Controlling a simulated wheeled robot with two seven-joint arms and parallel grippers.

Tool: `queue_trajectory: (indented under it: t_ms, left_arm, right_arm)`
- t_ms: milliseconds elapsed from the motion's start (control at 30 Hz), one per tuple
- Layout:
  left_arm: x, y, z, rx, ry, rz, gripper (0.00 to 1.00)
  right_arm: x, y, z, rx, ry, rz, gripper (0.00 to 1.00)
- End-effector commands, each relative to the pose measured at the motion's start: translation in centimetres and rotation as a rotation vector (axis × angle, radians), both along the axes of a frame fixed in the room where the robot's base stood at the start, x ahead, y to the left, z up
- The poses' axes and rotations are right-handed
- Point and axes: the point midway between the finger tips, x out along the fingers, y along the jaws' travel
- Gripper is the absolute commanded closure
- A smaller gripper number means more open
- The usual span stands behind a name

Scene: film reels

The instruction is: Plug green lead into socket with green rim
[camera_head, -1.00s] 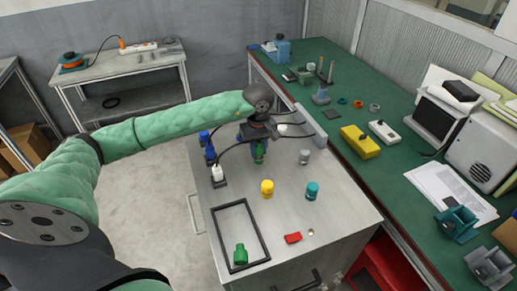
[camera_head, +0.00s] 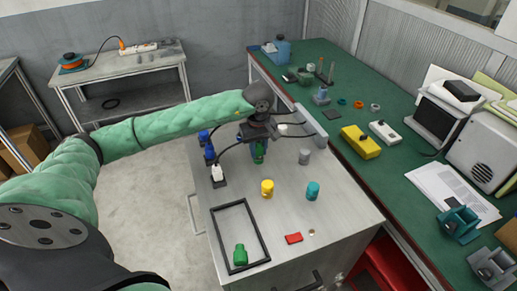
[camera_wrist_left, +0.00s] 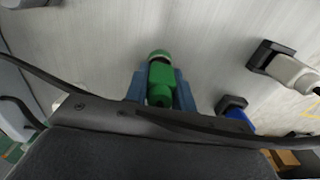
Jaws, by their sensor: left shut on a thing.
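My left gripper (camera_head: 258,146) is shut on the green lead's plug (camera_head: 260,152), above the far part of the grey metal cabinet top. In the left wrist view, the green plug (camera_wrist_left: 160,84) sits between the blue fingers of the left gripper (camera_wrist_left: 160,92). A round green edge (camera_wrist_left: 160,54) shows at its far end. I cannot tell whether this is the green socket rim or part of the plug, nor whether the plug touches a socket. A dark cable crosses the wrist view. My right gripper is not in view.
Blue plugs (camera_head: 210,153) and a white plug (camera_head: 218,172) stand left of the gripper. A yellow cylinder (camera_head: 267,188), a teal cylinder (camera_head: 312,191), a grey cylinder (camera_head: 304,157) and a red block (camera_head: 293,238) stand apart. A black frame (camera_head: 217,231) encloses a green bottle-shaped piece (camera_head: 240,255).

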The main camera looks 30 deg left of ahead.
Motion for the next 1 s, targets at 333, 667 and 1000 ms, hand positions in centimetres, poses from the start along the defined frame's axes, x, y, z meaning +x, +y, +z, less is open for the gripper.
queue_trajectory:
  t_ms: [333, 667, 1000]
  left_arm:
    - [0.0, 0.0, -0.6, 0.0, 0.0, 0.0, 0.98]
    - [0.0, 0.0, -0.6, 0.0, 0.0, 0.0, 0.66]
    - [0.0, 0.0, 1.2, 0.0, -0.001, 0.0, 0.66]
  right_arm:
    - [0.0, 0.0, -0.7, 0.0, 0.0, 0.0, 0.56]
    - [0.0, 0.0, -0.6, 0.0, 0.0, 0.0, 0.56]
    - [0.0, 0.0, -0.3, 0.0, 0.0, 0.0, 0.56]
